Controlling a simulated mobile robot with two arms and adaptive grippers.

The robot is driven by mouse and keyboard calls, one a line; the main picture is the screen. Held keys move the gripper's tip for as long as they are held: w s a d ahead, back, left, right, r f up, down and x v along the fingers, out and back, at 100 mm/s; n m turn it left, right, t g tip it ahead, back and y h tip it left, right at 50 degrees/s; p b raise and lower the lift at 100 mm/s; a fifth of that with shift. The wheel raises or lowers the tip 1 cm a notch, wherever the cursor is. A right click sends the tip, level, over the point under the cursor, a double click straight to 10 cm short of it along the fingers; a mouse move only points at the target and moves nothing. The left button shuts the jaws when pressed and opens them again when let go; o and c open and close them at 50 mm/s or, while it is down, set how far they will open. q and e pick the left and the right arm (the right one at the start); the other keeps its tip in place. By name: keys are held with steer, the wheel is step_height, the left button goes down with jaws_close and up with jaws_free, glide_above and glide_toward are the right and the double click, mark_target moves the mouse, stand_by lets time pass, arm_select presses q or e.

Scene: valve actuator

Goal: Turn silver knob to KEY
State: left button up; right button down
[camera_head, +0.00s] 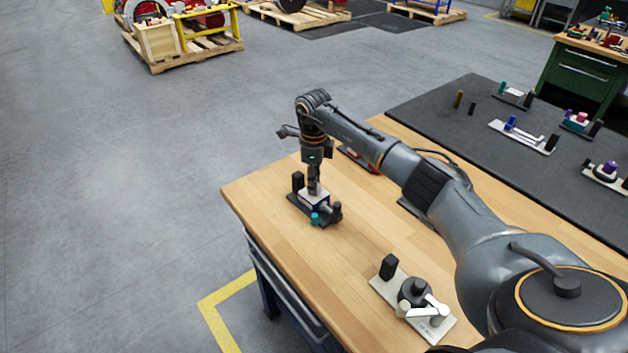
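My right arm reaches in from the right, and its gripper (314,182) points down at a small valve device on the wooden workbench (368,218). The device has a dark base (297,203), a white and blue body, a teal knob (315,219) and a black post or knob (337,210). The fingertips are at the top of the body and hide part of it. They are too small to tell open from shut, or whether they touch. A silver knob cannot be made out clearly; a small greyish part (325,206) shows beside the body. My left gripper is not in view.
Another device (412,292) with a white plate, black knob and white lever stands near the bench's front. A red item lies partly behind my arm. A dark mat (480,150) holds several more devices. Bare wood lies between the two nearer devices.

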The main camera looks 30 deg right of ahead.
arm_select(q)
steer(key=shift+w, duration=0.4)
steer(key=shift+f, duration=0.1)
arm_select(e)
steer(key=shift+m, duration=0.4)
steer(key=shift+m+b, duration=0.3)
steer(key=shift+m, duration=0.4)
steer(key=m, duration=0.3)
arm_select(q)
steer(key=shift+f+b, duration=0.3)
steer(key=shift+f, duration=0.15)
arm_select(e)
steer(key=m, duration=0.4)
steer(key=shift+m, duration=0.4)
steer(key=c, duration=1)
jaws_free()
